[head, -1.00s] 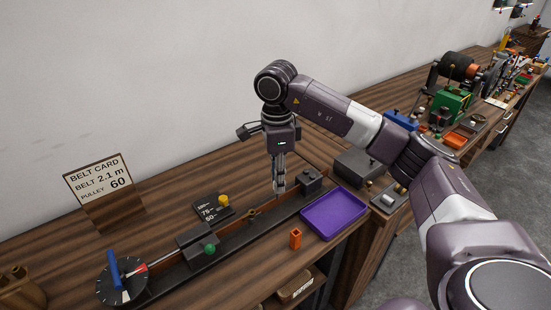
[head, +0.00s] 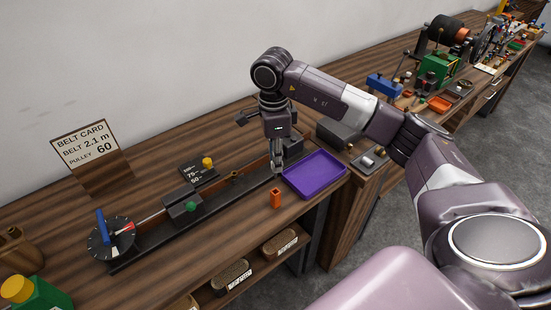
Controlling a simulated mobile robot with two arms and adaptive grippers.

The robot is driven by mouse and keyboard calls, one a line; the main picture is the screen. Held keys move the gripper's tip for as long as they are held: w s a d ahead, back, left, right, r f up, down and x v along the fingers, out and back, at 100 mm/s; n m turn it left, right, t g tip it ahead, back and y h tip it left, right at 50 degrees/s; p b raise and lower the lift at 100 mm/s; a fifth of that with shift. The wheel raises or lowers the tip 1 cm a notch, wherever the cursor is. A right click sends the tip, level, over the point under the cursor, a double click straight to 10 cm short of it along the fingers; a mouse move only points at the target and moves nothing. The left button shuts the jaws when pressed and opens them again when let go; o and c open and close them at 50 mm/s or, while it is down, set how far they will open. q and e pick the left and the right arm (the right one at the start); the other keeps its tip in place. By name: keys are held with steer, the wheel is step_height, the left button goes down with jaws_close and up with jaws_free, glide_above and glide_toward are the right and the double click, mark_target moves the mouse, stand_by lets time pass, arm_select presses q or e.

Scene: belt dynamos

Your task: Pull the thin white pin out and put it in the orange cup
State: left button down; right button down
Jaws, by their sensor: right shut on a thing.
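The orange cup (head: 276,198) is a small upright holder on the bench in front of the purple tray's left corner. My right gripper (head: 277,170) points down just behind and above the cup, at the front side of the dark rail. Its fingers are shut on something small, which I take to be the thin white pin. The pin itself is too small to make out between the fingertips. My left gripper is out of view.
A purple tray (head: 315,173) lies right of the cup. The dark rail (head: 150,240) carries a block with a green knob (head: 190,207) and ends by a dial (head: 111,239). A belt card (head: 88,148) stands behind. Bare wood lies left of the cup.

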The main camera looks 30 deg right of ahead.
steer(key=shift+f+b, duration=0.3)
steer(key=shift+f, duration=0.3)
steer(key=shift+f+b, duration=0.3)
steer(key=shift+f, duration=0.1)
steer(key=shift+f+b, duration=0.7)
steer(key=shift+f, duration=0.2)
steer(key=shift+f+b, duration=0.55)
steer(key=shift+f, duration=0.2)
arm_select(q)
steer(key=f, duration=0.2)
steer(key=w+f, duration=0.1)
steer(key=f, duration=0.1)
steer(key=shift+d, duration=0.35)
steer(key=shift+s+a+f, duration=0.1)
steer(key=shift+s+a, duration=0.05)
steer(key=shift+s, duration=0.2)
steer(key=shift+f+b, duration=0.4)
